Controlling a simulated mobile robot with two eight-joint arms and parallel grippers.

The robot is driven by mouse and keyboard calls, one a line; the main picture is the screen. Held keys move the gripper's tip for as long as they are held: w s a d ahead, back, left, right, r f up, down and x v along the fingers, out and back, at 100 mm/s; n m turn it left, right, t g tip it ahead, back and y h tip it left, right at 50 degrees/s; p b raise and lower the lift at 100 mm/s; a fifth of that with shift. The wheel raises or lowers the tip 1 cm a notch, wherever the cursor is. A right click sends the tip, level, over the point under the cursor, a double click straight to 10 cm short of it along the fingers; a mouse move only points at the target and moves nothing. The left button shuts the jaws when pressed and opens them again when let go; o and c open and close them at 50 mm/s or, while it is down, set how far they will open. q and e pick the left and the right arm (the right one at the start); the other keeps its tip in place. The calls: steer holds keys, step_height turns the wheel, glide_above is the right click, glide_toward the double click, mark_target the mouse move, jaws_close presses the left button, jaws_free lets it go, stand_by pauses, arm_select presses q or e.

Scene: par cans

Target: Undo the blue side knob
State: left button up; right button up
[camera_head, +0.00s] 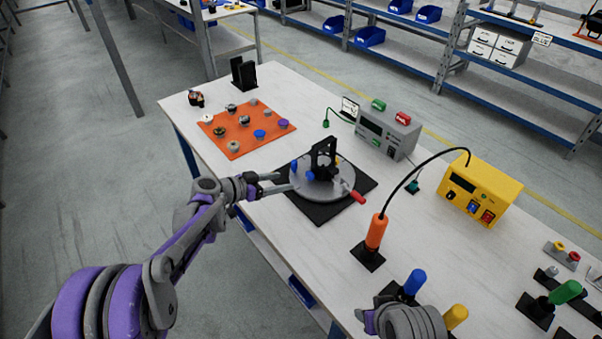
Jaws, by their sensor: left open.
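A round grey fixture plate (332,192) lies on a black mat (318,215), with a black upright clamp (324,155) at its middle. A small blue knob (294,166) shows at the plate's left side. Another blue part (309,176) sits nearer the clamp; which one is the side knob is hard to tell. A red handle (357,197) sticks out at the right. My left gripper (284,182) is open at the plate's left edge, its fingers pointing right, just below the blue knob. They do not visibly hold anything. My right gripper's fingers do not show.
An orange mat (236,146) with several small knobs lies behind left. A grey meter box (387,131) and a yellow box (480,189) stand to the right. An orange-handled tool (376,232) with a black cable stands upright in front of the yellow box.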

mark_target(308, 176)
arm_select(q)
steer(key=x, duration=1)
steer(key=shift+d, duration=0.2)
jaws_close()
